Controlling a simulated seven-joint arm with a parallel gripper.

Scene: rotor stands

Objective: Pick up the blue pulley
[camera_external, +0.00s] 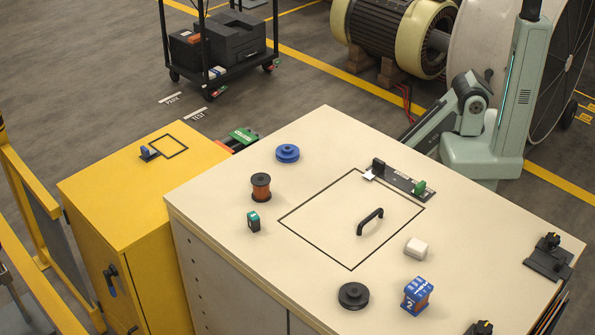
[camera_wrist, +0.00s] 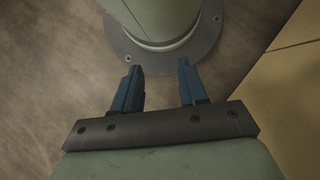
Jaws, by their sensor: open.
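The blue pulley (camera_external: 287,153) sits on the far left part of the cream tabletop (camera_external: 330,125), with clear surface around it. It is a round, flanged spool lying flat. My gripper (camera_wrist: 160,72) shows in the wrist view with its two blue fingers apart and nothing between them. It points at the floor beside my own base, away from the pulley. The pulley is not in the wrist view. In the external view my arm stands at the right behind the table, and I cannot make out the fingers there.
Near the pulley stand a copper-wound spool (camera_external: 261,188) and a small teal-topped block (camera_external: 253,222). A yellow cabinet (camera_external: 115,200) adjoins at left.

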